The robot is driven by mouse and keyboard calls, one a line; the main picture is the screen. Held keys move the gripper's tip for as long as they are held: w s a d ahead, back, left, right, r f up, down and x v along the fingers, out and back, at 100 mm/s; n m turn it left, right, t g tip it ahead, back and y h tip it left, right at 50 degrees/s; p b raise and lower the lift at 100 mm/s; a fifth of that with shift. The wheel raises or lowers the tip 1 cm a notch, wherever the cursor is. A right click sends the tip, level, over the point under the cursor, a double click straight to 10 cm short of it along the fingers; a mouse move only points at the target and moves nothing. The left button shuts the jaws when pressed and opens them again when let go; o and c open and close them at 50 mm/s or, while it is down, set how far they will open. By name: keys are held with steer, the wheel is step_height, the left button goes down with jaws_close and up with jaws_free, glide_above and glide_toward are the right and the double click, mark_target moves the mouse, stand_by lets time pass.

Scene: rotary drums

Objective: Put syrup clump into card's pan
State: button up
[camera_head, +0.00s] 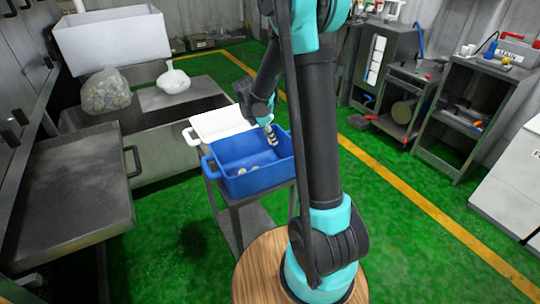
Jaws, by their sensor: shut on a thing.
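My gripper (271,138) hangs pointing down over the right back part of a blue pan (262,184), at about rim height. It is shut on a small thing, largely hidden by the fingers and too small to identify. I cannot make out any card on either pan, nor tell which lump is the syrup clump.
Both pans stand on a dark metal cart (250,210). Dark shelves (465,115) line the right. Green floor between is free.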

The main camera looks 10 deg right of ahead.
mark_target(274, 159)
step_height(274, 159, down, 9)
steer(key=shift+r, duration=0.1)
stand_by(0.4)
steer(key=o, duration=0.8)
steer(key=v, duration=1.2)
steer(key=shift+s, duration=0.1)
